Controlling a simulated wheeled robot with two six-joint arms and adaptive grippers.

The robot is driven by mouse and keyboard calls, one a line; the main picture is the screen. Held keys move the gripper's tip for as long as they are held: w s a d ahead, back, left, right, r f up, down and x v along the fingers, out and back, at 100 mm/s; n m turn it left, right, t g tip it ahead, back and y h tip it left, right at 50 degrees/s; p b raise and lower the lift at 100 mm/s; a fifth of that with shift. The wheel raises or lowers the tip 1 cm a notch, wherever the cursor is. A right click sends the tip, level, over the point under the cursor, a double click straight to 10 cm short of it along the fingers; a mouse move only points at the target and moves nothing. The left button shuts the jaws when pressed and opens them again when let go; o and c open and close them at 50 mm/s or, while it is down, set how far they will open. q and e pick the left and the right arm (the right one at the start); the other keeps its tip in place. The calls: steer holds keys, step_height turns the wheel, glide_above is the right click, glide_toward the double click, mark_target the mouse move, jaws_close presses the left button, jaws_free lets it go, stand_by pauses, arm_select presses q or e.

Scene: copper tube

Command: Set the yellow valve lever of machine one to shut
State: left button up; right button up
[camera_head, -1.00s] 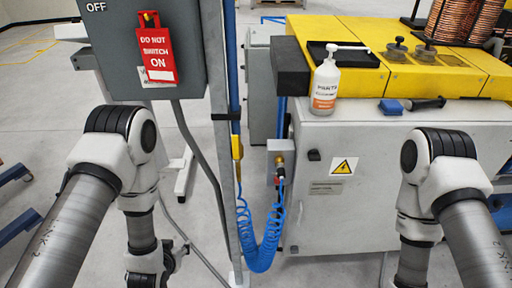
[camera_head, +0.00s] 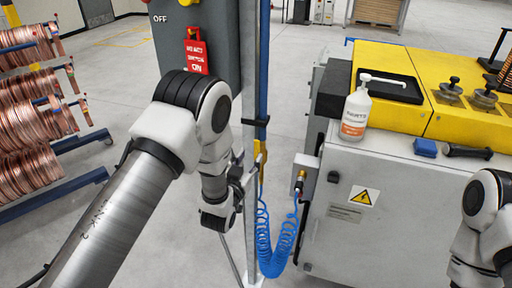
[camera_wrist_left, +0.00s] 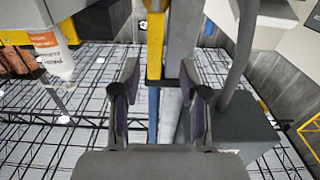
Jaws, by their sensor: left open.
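The yellow valve lever (camera_head: 261,155) is on the blue pipe (camera_head: 263,85) beside the grey post, left of the machine. It runs upright, in line with the pipe. My left gripper (camera_head: 246,172) is at the lever's left, close to it, and partly hidden by its own wrist. In the left wrist view, which appears upside down, my left gripper (camera_wrist_left: 158,82) is open. The yellow lever (camera_wrist_left: 155,45) shows in the gap between the fingers; I cannot tell whether they touch it. My right gripper is out of view.
The grey post (camera_head: 249,120) and a switch box (camera_head: 225,40) with a red tag stand close to my left arm. A coiled blue hose (camera_head: 270,240) hangs below. The grey machine (camera_head: 390,205) with a white bottle (camera_head: 356,110) is at right. Copper coils (camera_head: 30,120) are at far left.

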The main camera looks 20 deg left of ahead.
mark_target(256, 150)
arm_select(q)
steer(key=w, duration=0.1)
steer(key=w+p, duration=0.1)
steer(key=w, duration=0.1)
steer(key=w+d, duration=0.1)
steer(key=shift+w+d+r, duration=0.1)
steer(key=shift+w+r, duration=0.15)
steer(key=shift+w, duration=0.3)
steer(key=shift+w+a+f, duration=0.1)
steer(key=shift+a+f, duration=0.1)
steer(key=shift+a, duration=0.1)
steer(key=shift+d, duration=0.15)
jaws_close()
